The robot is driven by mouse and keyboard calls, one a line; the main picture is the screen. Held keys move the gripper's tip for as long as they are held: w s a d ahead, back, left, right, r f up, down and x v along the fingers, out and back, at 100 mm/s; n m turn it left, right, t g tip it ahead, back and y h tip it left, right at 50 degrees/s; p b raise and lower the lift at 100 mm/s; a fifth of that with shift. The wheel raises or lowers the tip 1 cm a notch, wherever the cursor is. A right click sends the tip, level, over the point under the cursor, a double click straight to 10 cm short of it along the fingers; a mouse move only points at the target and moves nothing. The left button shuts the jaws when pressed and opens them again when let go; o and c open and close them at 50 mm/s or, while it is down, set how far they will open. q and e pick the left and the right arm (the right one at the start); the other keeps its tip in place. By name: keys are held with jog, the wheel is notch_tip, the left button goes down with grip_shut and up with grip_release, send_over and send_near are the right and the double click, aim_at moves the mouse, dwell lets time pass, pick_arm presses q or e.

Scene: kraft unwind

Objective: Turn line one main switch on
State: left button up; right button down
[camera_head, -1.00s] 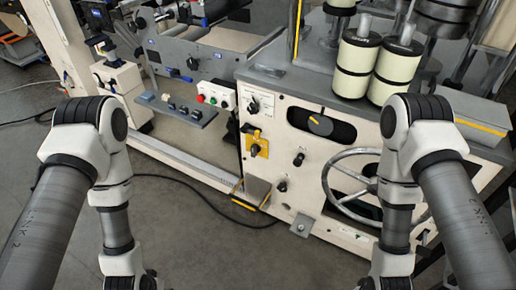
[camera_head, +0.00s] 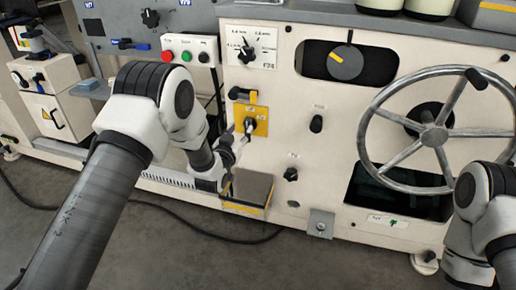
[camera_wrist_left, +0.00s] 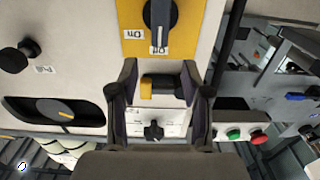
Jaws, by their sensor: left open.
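The main switch is a dark rotary knob (camera_head: 250,123) on a yellow plate (camera_head: 262,113) on the cream machine front. In the left wrist view the knob (camera_wrist_left: 158,14) is at the top edge on the yellow plate (camera_wrist_left: 132,15), its pointer toward a small white label.
A black-and-yellow part (camera_head: 243,95) sits just above the plate. A selector dial (camera_head: 246,55), a red-and-green button box (camera_head: 187,52) and a large handwheel (camera_head: 432,130) surround it. A pedal box (camera_head: 248,190) stands below.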

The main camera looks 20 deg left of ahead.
aim_at(247, 122)
pick_arm(q)
jog(key=w+b, duration=0.1)
jog(key=w, duration=0.1)
jog(key=w+b, duration=0.1)
jog(key=w, duration=0.1)
jog(key=w+f, duration=0.1)
jog(key=w, duration=0.2)
jog(key=shift+d+b, duration=0.2)
jog(key=shift+b, duration=0.2)
jog(key=shift+w+r, duration=0.1)
jog(key=shift+w, duration=0.3)
grip_shut()
pick_arm(e)
notch_tip(247, 122, down, 4)
jog(key=shift+f, duration=0.25)
